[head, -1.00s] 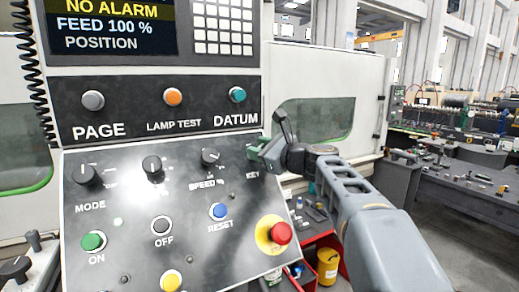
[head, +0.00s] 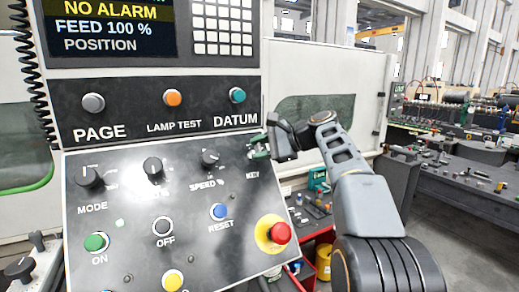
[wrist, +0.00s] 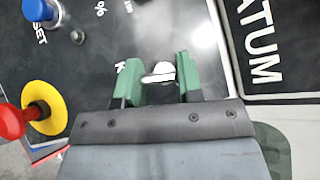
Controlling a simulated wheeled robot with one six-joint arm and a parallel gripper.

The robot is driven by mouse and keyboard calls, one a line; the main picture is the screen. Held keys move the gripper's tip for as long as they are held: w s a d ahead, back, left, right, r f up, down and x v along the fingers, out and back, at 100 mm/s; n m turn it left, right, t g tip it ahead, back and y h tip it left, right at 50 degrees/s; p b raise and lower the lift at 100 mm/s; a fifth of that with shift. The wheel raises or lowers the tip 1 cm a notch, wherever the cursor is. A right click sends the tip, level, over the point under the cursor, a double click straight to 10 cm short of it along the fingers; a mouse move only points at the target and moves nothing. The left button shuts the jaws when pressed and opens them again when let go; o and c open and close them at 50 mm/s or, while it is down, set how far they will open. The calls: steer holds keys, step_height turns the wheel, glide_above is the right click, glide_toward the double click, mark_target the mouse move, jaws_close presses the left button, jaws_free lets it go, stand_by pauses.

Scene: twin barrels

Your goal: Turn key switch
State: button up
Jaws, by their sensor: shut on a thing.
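My gripper (head: 259,147) is at the KEY label on the right side of the sloped control panel (head: 130,235). In the wrist view, my gripper's two green fingers (wrist: 157,72) are shut on the silver key (wrist: 160,76) of the key switch, one finger on each side. The key's bright end shows between the fingertips.
The red emergency button on its yellow base (head: 271,233) is below the key. The SPEED knob (head: 210,158) is to the left, and the blue RESET button (head: 218,211) is lower left. The upper panel with the DATUM button (head: 237,95) stands just above.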

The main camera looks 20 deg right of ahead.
steer(key=shift+n+g, duration=0.6)
steer(key=shift+n, duration=0.2)
steer(key=o, duration=0.9)
steer(key=shift+o, duration=0.2)
steer(key=shift+r, duration=0.1)
steer(key=v, duration=1.3)
steer(key=shift+d+r, duration=0.2)
steer(key=shift+r, duration=0.15)
steer(key=shift+s, duration=0.15)
